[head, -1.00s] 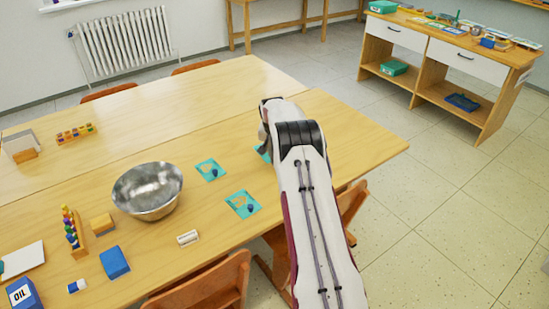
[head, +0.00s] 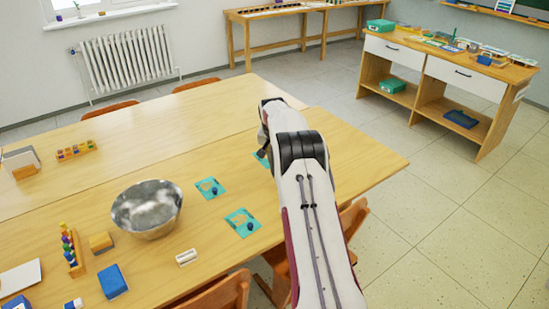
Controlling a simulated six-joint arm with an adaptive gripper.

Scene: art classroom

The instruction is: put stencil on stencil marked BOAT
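A third teal piece (head: 262,159) shows only as a sliver beside my arm; the arm hides the rest. No lettering on the stencils can be read, so I cannot tell which one is marked BOAT. My gripper (head: 263,144) is mostly hidden behind my wrist, close to the third teal piece. I cannot tell whether it is open or holds anything.
A metal bowl (head: 147,209) stands left of the stencils. The table (head: 330,155) is bare to the right of my arm.

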